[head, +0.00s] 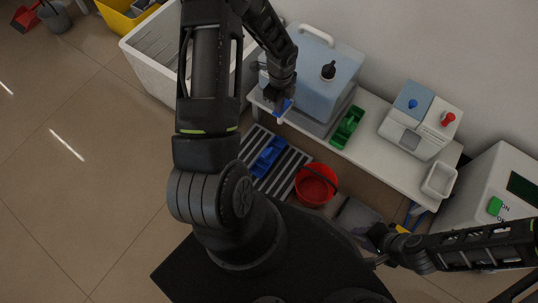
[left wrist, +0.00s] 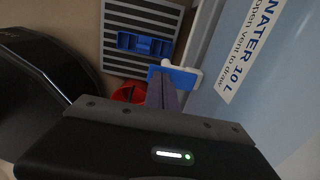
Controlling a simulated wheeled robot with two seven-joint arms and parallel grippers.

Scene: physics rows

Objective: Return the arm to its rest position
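My left arm reaches up the middle of the head view and bends down to my left gripper (head: 283,100), which is at the front of the blue water container (head: 327,75). In the left wrist view its fingers (left wrist: 164,92) are close together, with tips in front of the blue tap (left wrist: 181,77). The tap also shows in the head view (head: 285,108). I cannot tell whether the fingers touch it. My right gripper (head: 378,238) is low at the right; its fingers are too dark and small to read.
A white bench (head: 376,144) carries the container, a green holder (head: 347,127) and a grey-white device (head: 420,120). Below are a striped grate (head: 289,168) with a blue piece (head: 268,156) and a red bucket (head: 315,186). A white bin (head: 150,62) stands left.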

